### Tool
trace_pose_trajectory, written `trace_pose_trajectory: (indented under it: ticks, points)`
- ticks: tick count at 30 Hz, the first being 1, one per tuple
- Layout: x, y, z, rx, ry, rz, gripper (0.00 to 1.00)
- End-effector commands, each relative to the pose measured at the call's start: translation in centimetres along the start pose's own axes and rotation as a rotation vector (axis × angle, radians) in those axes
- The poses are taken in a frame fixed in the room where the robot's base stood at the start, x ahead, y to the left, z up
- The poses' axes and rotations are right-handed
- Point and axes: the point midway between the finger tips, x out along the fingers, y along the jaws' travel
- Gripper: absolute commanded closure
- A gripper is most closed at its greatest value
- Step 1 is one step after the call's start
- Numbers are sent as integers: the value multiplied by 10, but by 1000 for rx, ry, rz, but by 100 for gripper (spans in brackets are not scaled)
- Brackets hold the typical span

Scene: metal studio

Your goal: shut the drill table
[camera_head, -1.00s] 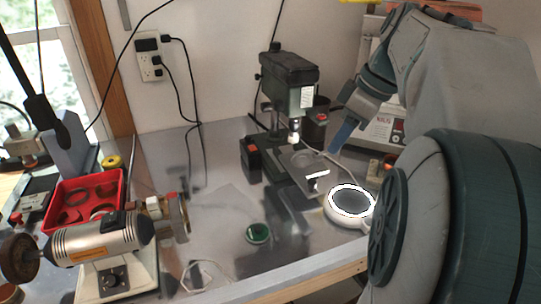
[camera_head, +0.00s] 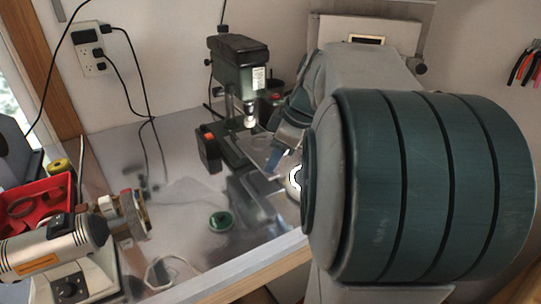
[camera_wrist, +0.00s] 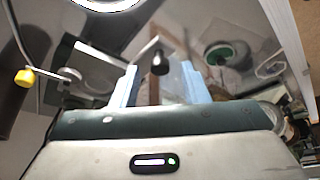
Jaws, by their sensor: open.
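The dark green drill press (camera_head: 240,75) stands at the back of the metal bench. Its flat metal drill table (camera_head: 257,148) juts out below the chuck toward my gripper. My gripper (camera_head: 275,158) is at the table's front right side, partly hidden by my arm. In the wrist view, my gripper's two blue fingers (camera_wrist: 161,84) are spread apart. A dark knob-like part (camera_wrist: 160,63) shows between them, seemingly at the table's edge. I cannot tell whether either finger touches it.
A white ring lamp (camera_head: 296,181) is close beside my arm, mostly hidden. A green round dish (camera_head: 221,221) lies on the bench front. A grinder (camera_head: 50,248) and a red tray (camera_head: 35,205) stand at left. The bench middle is fairly clear.

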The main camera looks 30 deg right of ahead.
Motion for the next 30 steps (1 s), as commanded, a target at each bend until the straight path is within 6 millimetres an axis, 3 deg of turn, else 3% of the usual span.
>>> trace_pose_trajectory:
  ticks: [11,15,16,22,30]
  points:
    - [6,0,0,0,0,1,59]
    - [6,0,0,0,0,1,98]
    - [6,0,0,0,0,1,100]
    - [6,3,-3,-1,0,1,100]
    - [14,23,-22,-2,0,1,100]
